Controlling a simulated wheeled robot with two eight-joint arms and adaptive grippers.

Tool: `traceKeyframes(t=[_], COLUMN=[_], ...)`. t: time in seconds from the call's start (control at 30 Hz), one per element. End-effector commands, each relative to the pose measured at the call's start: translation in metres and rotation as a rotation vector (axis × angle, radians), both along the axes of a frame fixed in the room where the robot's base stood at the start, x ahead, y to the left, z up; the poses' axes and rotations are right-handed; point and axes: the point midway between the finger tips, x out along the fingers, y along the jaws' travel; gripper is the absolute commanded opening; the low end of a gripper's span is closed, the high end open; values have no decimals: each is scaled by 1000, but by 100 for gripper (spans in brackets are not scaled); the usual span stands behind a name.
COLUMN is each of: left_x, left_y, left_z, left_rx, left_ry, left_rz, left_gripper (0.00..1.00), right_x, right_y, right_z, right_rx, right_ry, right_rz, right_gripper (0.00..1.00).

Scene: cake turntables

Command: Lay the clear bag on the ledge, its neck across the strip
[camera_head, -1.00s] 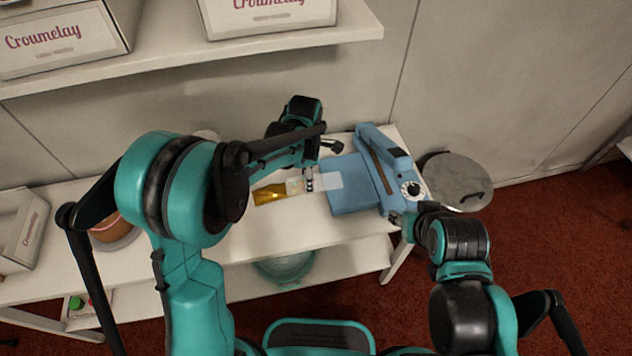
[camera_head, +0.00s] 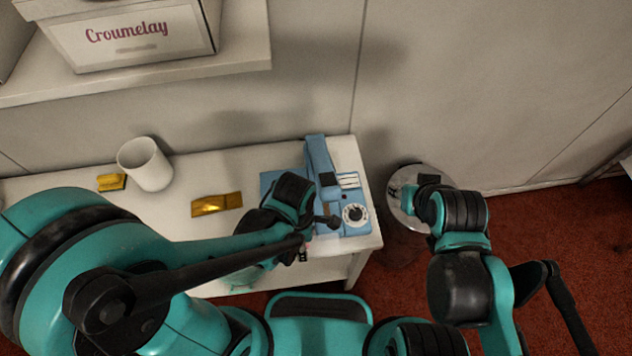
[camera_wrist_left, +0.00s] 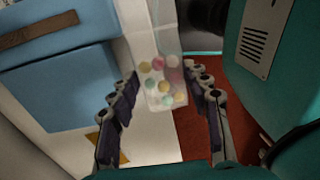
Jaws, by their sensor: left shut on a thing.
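The clear bag (camera_wrist_left: 163,85), with several pastel round pieces in its lower end, shows between the fingers of my left gripper (camera_wrist_left: 163,95) in the left wrist view. In the head view my left gripper (camera_head: 304,252) is at the table's front edge, in front of the blue sealer (camera_head: 318,160), and holds the bag. The bag shows only as a faint pale patch there. The sealer has a dial and a raised arm; my left wrist covers part of its flat blue ledge (camera_head: 268,182). I cannot make out the strip. My right gripper (camera_head: 405,188) is over a round metal lid; its fingers are unclear.
A gold packet (camera_head: 217,204), a small gold block (camera_head: 111,182) and a white cup (camera_head: 146,163) are on the white table left of the sealer. The round lid (camera_head: 398,205) is right of the table. A shelf with a Croumelay box (camera_head: 135,35) is above.

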Motion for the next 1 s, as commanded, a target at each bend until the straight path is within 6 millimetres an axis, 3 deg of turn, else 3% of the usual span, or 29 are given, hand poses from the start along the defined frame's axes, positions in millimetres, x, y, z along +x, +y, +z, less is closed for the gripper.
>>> traceKeyframes(t=[0.13,0.4,0.6,0.93,1.0], left_x=[22,98,143,172,173], left_y=[6,21,30,36,36], left_z=[-2,-2,-2,-1,-15], left_rx=[0,-1,-1,-1,0], left_ry=[0,0,0,0,1], left_rz=[5,5,2,1,0], left_gripper=[9,9,9,9,9], right_x=[0,0,0,0,0], right_y=[0,0,0,0,0], right_z=[-4,-15,-21,-25,-33], right_rx=[0,0,0,0,0], right_ry=[0,0,0,0,0], right_rz=[0,0,0,0,0], right_gripper=[40,40,40,40,40])
